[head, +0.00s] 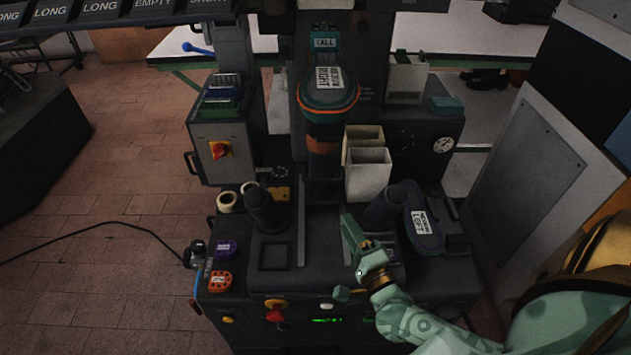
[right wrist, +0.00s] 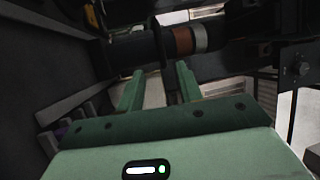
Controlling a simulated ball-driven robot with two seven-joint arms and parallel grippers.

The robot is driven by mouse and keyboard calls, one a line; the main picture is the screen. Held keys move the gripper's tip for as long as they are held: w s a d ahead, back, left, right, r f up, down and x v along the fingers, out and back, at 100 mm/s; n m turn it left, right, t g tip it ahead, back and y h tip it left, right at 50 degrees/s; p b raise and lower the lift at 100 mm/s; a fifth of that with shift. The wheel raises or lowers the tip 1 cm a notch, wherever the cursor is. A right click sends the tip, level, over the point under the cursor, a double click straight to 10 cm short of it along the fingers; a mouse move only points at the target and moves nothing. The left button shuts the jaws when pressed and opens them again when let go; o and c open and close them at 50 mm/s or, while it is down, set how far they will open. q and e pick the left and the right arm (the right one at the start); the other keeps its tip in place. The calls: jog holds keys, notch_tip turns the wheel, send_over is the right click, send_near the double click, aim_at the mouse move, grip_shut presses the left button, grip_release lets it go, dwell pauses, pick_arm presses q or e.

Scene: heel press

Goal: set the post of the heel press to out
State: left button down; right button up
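The heel press (head: 300,290) is a dark machine in the middle of the head view. Its central upright post (head: 322,148) has an orange band and stands behind a narrow slot, under a shoe form labelled RIGHT (head: 330,88). In the right wrist view a dark cylinder with orange and pale bands (right wrist: 182,41), apparently this post, lies across the top beyond the fingers. My right gripper (head: 352,232) is above the front right of the press bed; its two green fingers (right wrist: 158,90) are apart, with no object clearly between them. My left gripper is out of view.
Two pale bins (head: 368,175) stand right of the post. A dark cylinder (head: 265,212) rises at left and a form labelled LEFT (head: 422,225) lies at right, close to my gripper. A red knob (head: 275,314) is on the front panel. The floor at left is mostly clear.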

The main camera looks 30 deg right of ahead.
aim_at(323, 181)
jog(key=b+x, duration=0.1)
jog(key=x, duration=1.3)
jog(key=shift+w+f+b, duration=0.15)
jog(key=shift+w+b, duration=0.05)
jog(key=shift+b, duration=0.2)
grip_shut()
